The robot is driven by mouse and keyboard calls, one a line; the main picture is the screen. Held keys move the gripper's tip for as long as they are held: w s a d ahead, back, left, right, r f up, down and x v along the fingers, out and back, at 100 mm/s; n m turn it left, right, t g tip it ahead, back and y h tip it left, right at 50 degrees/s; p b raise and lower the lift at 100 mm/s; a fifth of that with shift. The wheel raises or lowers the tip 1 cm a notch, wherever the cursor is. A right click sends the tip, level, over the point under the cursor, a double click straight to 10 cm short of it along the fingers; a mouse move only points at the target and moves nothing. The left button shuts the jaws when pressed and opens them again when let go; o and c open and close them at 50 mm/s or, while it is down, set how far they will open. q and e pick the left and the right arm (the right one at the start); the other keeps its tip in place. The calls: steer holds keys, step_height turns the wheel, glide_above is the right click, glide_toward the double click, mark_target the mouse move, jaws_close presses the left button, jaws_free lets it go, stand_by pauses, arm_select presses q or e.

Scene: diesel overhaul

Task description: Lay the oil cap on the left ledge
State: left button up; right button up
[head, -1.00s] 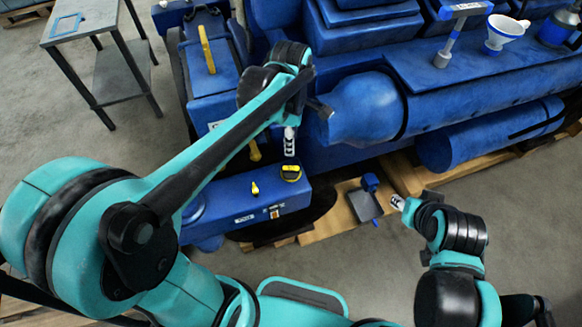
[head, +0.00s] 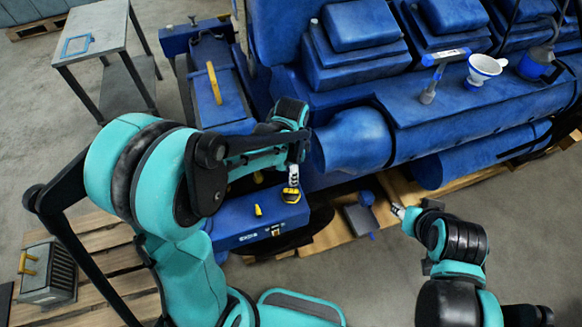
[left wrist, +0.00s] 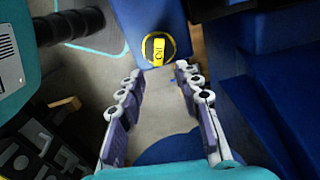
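The oil cap (head: 291,195) is a round black cap with a yellow grip bar. It rests near the right end of the top of a low blue block (head: 232,218). My left gripper (head: 293,181) is just above the cap in the head view. In the left wrist view, its two fingers (left wrist: 160,72) are spread and empty, and the cap (left wrist: 158,49) shows just beyond the fingertips, apart from them. I cannot tell which surface is the left ledge. My right gripper (head: 398,210) hangs to the right, away from the cap; its finger state is unclear.
A small yellow part (head: 258,210) sits on the block left of the cap. The big blue engine (head: 350,140) rises behind, with a white-and-blue funnel (head: 484,69) and a hammer-like tool (head: 437,75) on it. A grey side table (head: 90,42) stands at back left.

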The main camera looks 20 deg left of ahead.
mark_target(291, 191)
arm_select(q)
step_height(291, 191, down, 9)
steer(key=m+b, duration=0.3)
steer(key=b, duration=0.4)
steer(key=shift+s+f, duration=0.1)
steer(key=shift+f, duration=0.05)
jaws_close()
